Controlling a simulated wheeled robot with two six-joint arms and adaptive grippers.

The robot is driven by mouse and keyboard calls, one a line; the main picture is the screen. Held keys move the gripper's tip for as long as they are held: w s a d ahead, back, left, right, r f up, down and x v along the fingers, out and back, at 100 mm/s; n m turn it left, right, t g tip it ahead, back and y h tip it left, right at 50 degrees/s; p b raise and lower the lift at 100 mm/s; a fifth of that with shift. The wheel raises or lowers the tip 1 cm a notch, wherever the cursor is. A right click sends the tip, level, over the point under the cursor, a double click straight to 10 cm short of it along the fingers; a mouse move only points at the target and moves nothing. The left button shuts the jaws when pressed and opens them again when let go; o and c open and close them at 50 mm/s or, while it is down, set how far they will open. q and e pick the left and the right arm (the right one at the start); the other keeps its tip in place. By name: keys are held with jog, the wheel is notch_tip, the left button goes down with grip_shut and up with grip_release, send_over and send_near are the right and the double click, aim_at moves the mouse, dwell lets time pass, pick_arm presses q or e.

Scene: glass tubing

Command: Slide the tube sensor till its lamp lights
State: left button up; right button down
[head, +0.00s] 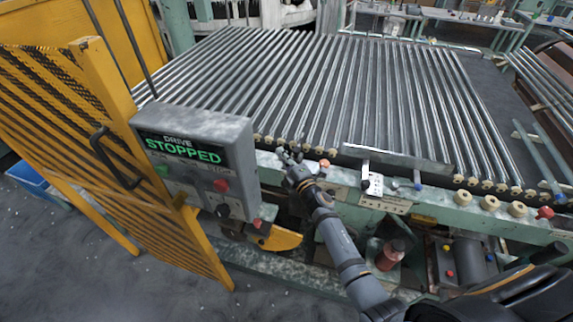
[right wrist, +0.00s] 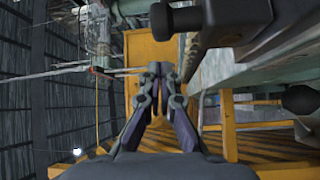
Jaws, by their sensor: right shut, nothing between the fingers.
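A small pale block with dark dots (head: 375,185), which looks like the tube sensor, sits on the machine's front rail, right of centre in the head view. A metal bracket plate (head: 400,158) spans the tube ends beside it. I cannot make out a lit lamp on it. My right gripper (head: 288,157) is at the front rail, left of the block and apart from it, just right of the control box. In the right wrist view its fingers (right wrist: 155,72) are together and empty. My left gripper is not in view.
A grey control box (head: 225,135) reads "DRIVE STOPPED" and stands close left of my right gripper. A yellow mesh guard (head: 85,130) is at the left. Many glass tubes (head: 300,85) lie in parallel across the machine bed. A red knob (head: 324,163) sits between gripper and block.

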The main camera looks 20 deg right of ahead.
aim_at(295, 156)
jog(key=shift+s+d+f, duration=0.15)
jog(key=shift+s+d, duration=0.05)
jog(key=shift+d, duration=0.6)
jog(key=shift+s+d+f, duration=0.15)
jog(key=shift+s+d, duration=0.05)
jog(key=shift+d, duration=0.6)
jog(key=shift+s+d, duration=0.2)
jog(key=shift+d, duration=0.25)
jog(key=shift+w, duration=0.1)
